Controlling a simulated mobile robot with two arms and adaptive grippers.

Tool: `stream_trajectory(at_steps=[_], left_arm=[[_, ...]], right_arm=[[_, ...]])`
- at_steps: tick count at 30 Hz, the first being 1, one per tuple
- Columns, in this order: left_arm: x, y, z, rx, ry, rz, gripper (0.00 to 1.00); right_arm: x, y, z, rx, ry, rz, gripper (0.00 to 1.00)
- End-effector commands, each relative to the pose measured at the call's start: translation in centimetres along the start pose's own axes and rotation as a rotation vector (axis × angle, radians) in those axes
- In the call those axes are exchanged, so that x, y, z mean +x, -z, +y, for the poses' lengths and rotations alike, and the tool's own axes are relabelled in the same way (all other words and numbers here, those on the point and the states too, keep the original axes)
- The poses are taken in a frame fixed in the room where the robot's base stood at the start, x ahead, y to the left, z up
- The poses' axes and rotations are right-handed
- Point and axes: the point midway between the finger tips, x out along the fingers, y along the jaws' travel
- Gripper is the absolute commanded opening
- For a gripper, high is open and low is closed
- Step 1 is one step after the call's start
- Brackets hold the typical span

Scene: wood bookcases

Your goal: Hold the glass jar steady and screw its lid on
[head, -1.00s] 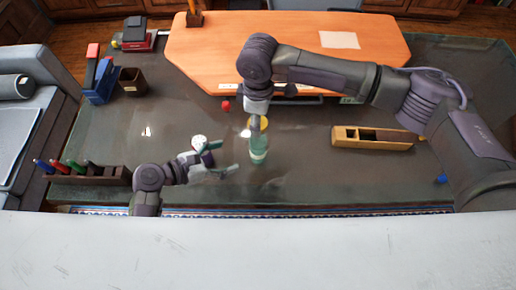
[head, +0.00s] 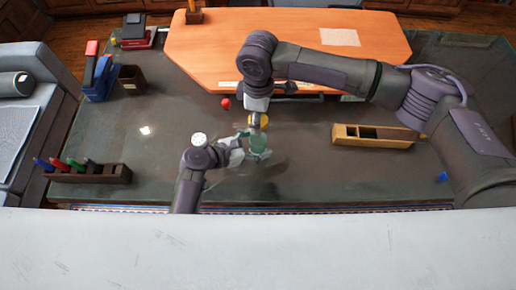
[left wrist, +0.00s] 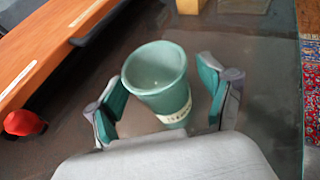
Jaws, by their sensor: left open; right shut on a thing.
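The green glass jar (head: 258,142) stands upright on the dark glass tabletop in the head view. In the left wrist view the jar (left wrist: 157,72) shows its open mouth, with no lid on it, and a pale label low on its side. My left gripper (left wrist: 165,103) is open, with one finger on each side of the jar and visible gaps between. In the head view it comes in low from the left (head: 257,156). My right gripper (head: 257,112) is shut on the yellow lid (head: 263,121) above the jar. The fingers partly hide the lid.
A wooden tool like a plane (head: 374,137) lies to the right. A red ball (head: 226,103) lies behind and left of the jar. A pen rack (head: 90,173) stands at the left. A raised orange board (head: 205,60) fills the back. The table's left middle is clear.

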Motion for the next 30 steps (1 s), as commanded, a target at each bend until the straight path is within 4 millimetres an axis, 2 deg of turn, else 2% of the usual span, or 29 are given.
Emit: stream_trajectory(at_steps=[8, 11, 23, 30], left_arm=[[0.13, 0.02, -0.01, 0.000, 0.000, 0.000, 0.81], [0.12, 0.02, -0.01, 0.000, 0.000, 0.000, 0.67], [0.09, 0.03, 0.00, 0.000, 0.000, 0.001, 0.01], [0.09, 0.04, 0.00, 0.000, 0.000, 0.001, 0.00]], right_arm=[[-0.01, 0.02, 0.00, 0.000, 0.000, 0.000, 0.25], [-0.01, 0.02, -0.01, 0.000, 0.000, 0.000, 0.25], [-0.01, 0.01, 0.00, 0.000, 0.000, 0.000, 0.25], [0.65, 0.00, -0.06, 0.000, 0.002, -0.001, 0.25]])
